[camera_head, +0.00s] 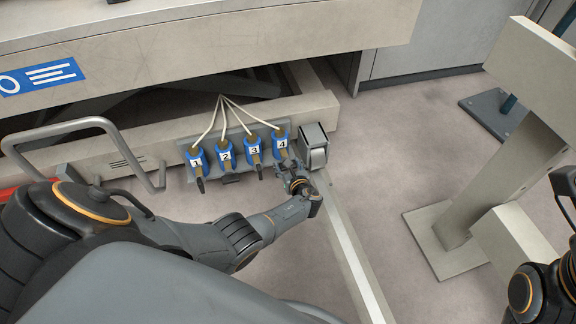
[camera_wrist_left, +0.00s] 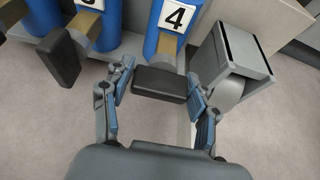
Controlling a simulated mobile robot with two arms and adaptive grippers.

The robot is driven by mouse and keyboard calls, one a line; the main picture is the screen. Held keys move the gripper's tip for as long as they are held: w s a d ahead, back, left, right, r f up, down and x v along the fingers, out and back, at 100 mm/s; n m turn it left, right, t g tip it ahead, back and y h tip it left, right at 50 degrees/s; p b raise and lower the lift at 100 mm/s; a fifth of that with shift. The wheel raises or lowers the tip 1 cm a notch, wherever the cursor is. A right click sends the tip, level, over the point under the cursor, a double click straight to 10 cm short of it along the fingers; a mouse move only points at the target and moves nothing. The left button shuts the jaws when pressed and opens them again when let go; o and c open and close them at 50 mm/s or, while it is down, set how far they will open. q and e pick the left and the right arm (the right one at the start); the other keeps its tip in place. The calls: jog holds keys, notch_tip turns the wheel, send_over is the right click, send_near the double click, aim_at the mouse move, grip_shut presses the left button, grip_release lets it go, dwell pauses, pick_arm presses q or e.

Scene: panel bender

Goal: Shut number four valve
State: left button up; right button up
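The number four valve (camera_head: 281,143) is the rightmost of the row of blue valves on the low machine frame. In the left wrist view its blue body with the white "4" label (camera_wrist_left: 178,17) shows at top centre, and its dark handle (camera_wrist_left: 160,83) sticks out towards my gripper. My left gripper (camera_head: 294,176) is just in front of this valve. In the left wrist view the left gripper's fingers (camera_wrist_left: 160,95) are spread, one on each side of the handle, with gaps visible. My right gripper is out of view; only part of my right arm shows at the lower right.
Valves 1 (camera_head: 196,162), 2 (camera_head: 225,155) and 3 (camera_head: 254,149) stand to the left. A grey box-like fitting (camera_head: 313,146) is close on the right of valve four. A bent metal handle (camera_head: 85,130) is at left, and a beige post (camera_head: 490,170) at right.

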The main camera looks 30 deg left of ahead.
pick_arm(q)
jog(key=shift+o, duration=1)
jog(key=shift+d, duration=0.1)
jog(key=v, duration=1.2)
